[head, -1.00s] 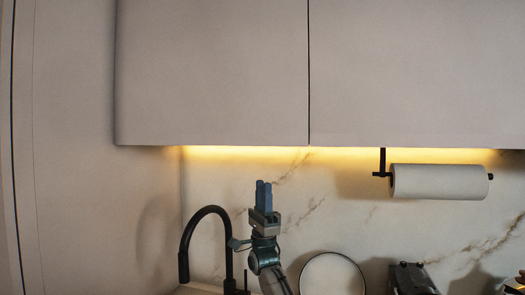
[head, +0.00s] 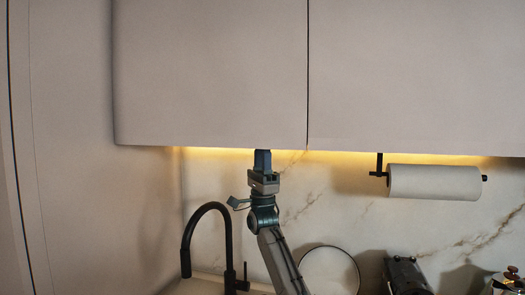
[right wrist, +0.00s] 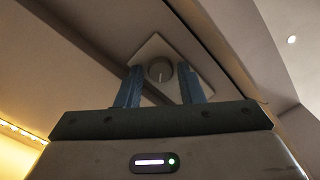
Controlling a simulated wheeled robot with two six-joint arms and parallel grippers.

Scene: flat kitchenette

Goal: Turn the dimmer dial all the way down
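The dimmer dial (right wrist: 160,71) is a round grey knob with a pale pointer line, on a light square plate (right wrist: 151,48) under the wall cabinet. It shows in the right wrist view; in the head view the cabinet front hides it. My right gripper (right wrist: 159,78) points up beneath it, open, with one blue finger on each side of the dial as seen from the wrist. Small gaps show beside the dial; I cannot tell how far its tips reach. In the head view the right gripper (head: 262,161) is at the cabinet's lower edge. My left gripper is out of view.
The under-cabinet light (head: 220,152) glows yellow. The wall cabinet (head: 210,75) is directly above the gripper. A black faucet (head: 188,235) stands to the left, and a paper towel roll (head: 434,182) hangs to the right. A round plate-like object (head: 329,272) leans below.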

